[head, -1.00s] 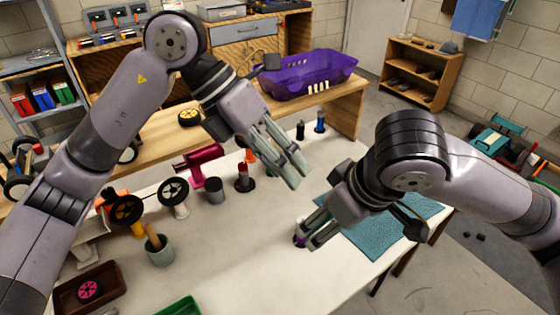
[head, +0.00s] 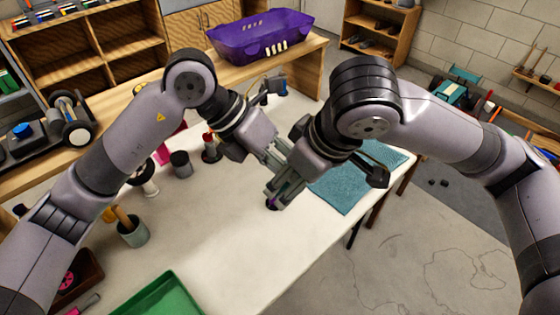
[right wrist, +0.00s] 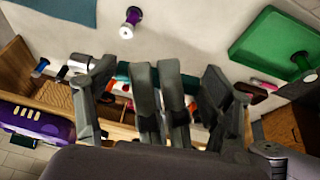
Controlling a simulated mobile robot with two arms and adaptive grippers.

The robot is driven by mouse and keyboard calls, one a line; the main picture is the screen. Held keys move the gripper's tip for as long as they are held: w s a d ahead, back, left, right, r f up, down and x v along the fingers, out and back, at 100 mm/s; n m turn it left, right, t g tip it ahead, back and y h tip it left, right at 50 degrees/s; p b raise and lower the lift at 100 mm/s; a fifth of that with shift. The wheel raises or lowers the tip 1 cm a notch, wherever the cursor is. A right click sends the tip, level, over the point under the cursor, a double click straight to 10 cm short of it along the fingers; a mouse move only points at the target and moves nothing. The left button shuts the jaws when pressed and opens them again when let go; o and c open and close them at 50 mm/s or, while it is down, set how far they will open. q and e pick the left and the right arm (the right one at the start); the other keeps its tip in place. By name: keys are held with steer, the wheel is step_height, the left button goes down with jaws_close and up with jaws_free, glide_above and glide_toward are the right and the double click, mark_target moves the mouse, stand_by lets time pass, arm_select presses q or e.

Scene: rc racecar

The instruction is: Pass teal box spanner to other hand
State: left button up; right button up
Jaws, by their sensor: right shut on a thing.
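My right gripper (head: 285,190) is low over the white table, beside my left gripper (head: 276,152). In the right wrist view the right gripper (right wrist: 158,72) is shut, its two middle fingers close together. A teal piece, seemingly the box spanner (right wrist: 123,69), shows beside these fingers; the fingers hide most of it. I cannot make the spanner out in the head view. The left gripper's fingers point down to the right, close to the right gripper; whether they touch the spanner or are open is unclear.
A small purple piece (head: 272,204) stands on the table by the right fingertips. A teal mat (head: 345,192) lies to the right, a green tray (head: 160,300) at the front. A grey cup (head: 133,232) stands left. A purple crate (head: 240,42) is on the back bench.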

arm_select(q)
jaws_close()
stand_by(0.5)
arm_select(e)
steer(key=o, duration=1.2)
steer(key=shift+o, duration=0.2)
